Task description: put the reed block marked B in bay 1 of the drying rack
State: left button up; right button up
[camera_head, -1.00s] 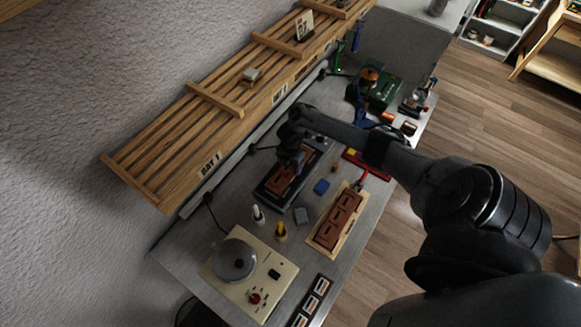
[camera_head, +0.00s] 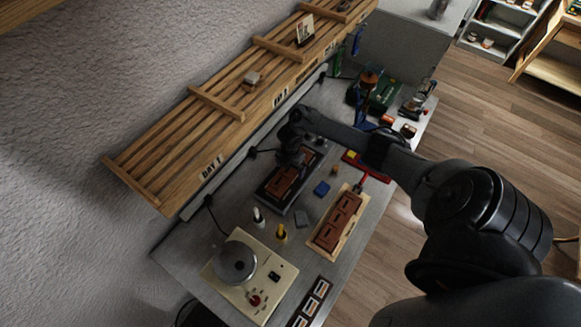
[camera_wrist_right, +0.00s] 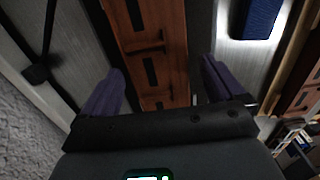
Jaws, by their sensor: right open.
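The wooden slatted drying rack (camera_head: 190,130) runs along the wall, with the label for bay 1 (camera_head: 211,167) at its near end; that bay looks empty. A dark tray (camera_head: 268,193) on the bench holds red-brown slotted blocks (camera_head: 282,181). A pale wooden tray (camera_head: 318,247) beside it holds more red-brown blocks (camera_head: 337,222). I cannot read a B on any block. My right gripper (camera_head: 292,163) is over the dark tray. In the right wrist view its open fingers (camera_wrist_right: 162,88) lie either side of the red-brown blocks (camera_wrist_right: 150,45), with nothing gripped. My left gripper is out of view.
A cream unit with a round grey top (camera_head: 236,262) stands at the near end of the bench. Small bottles (camera_head: 281,233), a grey block (camera_head: 302,218) and a blue block (camera_head: 321,188) lie between. A red tool (camera_head: 367,168) and a green device (camera_head: 384,95) are farther back.

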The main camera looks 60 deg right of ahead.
aim_at(290, 170)
notch_tip(290, 170, up, 3)
jog(key=shift+f+p, duration=0.2)
jog(key=shift+p, duration=0.65)
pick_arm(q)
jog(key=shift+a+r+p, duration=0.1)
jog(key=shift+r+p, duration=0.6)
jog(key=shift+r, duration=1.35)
pick_arm(e)
jog(key=shift+o, duration=0.5)
jog(key=shift+r, duration=0.7)
